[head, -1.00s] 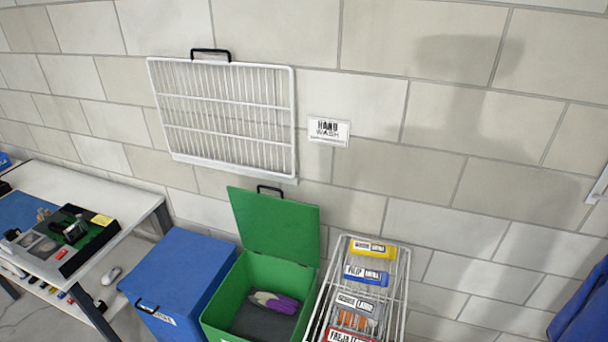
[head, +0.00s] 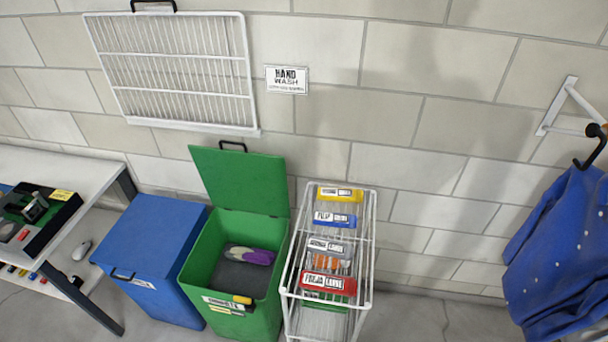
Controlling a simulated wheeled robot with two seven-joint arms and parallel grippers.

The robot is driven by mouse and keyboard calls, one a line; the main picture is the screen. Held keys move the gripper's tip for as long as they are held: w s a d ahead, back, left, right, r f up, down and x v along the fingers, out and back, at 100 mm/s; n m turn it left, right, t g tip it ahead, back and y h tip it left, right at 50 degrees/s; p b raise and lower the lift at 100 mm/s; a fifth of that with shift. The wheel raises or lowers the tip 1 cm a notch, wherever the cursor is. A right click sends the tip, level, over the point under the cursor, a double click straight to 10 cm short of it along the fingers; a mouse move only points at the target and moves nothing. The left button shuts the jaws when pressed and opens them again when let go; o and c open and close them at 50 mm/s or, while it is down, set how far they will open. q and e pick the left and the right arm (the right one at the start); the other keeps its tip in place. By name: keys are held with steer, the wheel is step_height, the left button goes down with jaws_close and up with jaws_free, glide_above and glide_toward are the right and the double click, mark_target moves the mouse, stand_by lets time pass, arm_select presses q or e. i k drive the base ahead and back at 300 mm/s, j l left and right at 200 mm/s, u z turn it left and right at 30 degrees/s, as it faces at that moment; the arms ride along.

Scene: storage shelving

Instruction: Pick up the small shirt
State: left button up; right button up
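A blue garment with small light spots, which looks like a shirt (head: 565,250), hangs at the right edge of the head view. It hangs from a black hook (head: 592,150) on a white wall bracket (head: 557,108). The right part of the garment is cut off by the frame, and I cannot tell its size. A purple and grey cloth-like item (head: 250,255) lies inside the open green bin (head: 268,318). Neither of my grippers is in view.
A white table (head: 85,180) is at left. The floor (head: 440,318) between rack and garment looks clear.

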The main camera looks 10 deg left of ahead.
mark_target(332, 195)
steer(key=j+z, duration=0.15)
steer(key=z, duration=0.2)
steer(key=i+j+z, duration=0.1)
steer(key=z, duration=0.2)
steer(key=j+z, duration=0.35)
